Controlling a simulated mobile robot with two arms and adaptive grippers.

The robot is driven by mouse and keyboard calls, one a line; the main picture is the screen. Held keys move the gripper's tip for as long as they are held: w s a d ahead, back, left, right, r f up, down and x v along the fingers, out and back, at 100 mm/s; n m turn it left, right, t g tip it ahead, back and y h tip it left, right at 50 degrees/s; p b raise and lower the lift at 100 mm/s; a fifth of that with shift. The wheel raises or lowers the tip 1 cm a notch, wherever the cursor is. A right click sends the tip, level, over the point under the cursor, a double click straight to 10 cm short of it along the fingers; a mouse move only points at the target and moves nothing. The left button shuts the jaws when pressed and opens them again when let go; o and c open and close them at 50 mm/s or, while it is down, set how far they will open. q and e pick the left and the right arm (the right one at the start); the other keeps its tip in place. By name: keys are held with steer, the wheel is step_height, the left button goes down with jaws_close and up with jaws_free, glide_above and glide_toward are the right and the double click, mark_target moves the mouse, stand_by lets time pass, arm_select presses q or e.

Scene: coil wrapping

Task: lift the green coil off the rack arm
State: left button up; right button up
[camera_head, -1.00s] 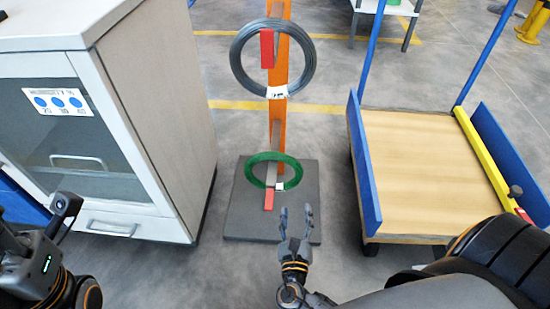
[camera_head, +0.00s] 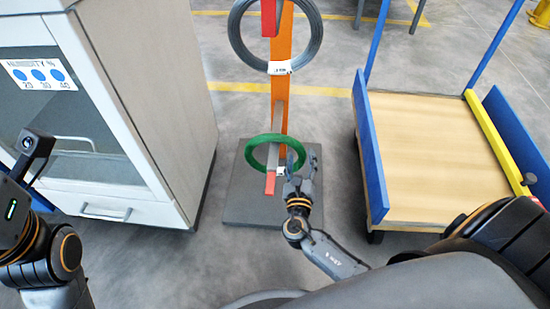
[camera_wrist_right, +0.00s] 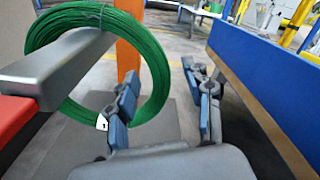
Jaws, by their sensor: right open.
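The green coil (camera_head: 251,153) hangs on the lower grey rack arm (camera_head: 272,162), which ends in a red tip (camera_head: 270,184). In the right wrist view the coil (camera_wrist_right: 155,72) hangs over the grey arm (camera_wrist_right: 62,68), with a white tag low on its ring. My right gripper (camera_head: 302,163) is open at the coil's right side. In the right wrist view its fingers (camera_wrist_right: 165,98) are apart, and the coil's right rim appears between them; I cannot tell whether they touch it. My left arm shows at the left edge, but its gripper fingers do not.
A grey coil (camera_head: 242,48) hangs higher on the orange post (camera_head: 283,80). The rack stands on a dark base plate (camera_head: 245,205). A white cabinet (camera_head: 150,100) stands left; a cart with blue sides (camera_head: 372,165) stands close on the right.

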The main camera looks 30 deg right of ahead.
mark_target(301, 155)
steer(key=shift+b+x, duration=0.45)
steer(key=shift+x, duration=1.1)
steer(key=shift+a, duration=0.1)
steer(key=shift+c, duration=0.4)
jaws_close()
